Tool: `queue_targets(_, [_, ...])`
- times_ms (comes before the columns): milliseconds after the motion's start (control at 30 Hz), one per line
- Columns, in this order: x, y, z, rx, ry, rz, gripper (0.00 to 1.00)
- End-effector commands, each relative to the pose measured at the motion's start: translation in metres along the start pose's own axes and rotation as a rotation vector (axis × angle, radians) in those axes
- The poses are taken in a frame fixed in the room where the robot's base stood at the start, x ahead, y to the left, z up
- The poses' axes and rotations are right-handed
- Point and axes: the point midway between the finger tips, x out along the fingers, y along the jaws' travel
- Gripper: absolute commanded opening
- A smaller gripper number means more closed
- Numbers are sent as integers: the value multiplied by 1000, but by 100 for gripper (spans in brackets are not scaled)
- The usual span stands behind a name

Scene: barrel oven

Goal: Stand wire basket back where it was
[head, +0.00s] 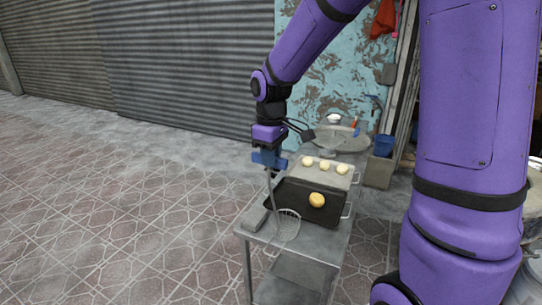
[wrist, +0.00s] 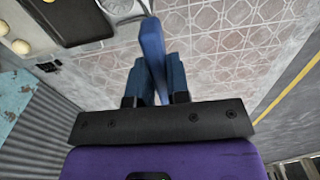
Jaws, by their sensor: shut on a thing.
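The wire basket (head: 288,226) is a round, shallow mesh skimmer with a long thin handle. In the head view it hangs at the front left of the metal table (head: 324,248), beside the dark tray. My gripper (head: 268,163) is above it, shut on the upper end of the handle, which points steeply up. In the wrist view a blue bar, apparently the handle grip, sits between the fingers of my gripper (wrist: 154,75). Part of the basket (wrist: 122,7) shows at the top edge there. I cannot tell whether the basket touches the table.
A dark tray (head: 291,205) with one golden roll (head: 317,200) lies on the table. Behind it a paler tray (head: 338,177) holds three dough balls. A small grey block (head: 256,215) lies at the table's left edge. A blue bucket (head: 384,145) stands behind. The floor at left is clear.

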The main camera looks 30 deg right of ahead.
Motion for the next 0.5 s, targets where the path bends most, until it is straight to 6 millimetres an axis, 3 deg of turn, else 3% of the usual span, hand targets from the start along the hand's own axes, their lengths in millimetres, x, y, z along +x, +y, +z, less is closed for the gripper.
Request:
queue_targets(433, [4, 0, 0, 0, 0, 0, 0])
queue_targets(467, [4, 0, 0, 0, 0, 0, 23])
queue_targets(500, [4, 0, 0, 0, 0, 0, 32])
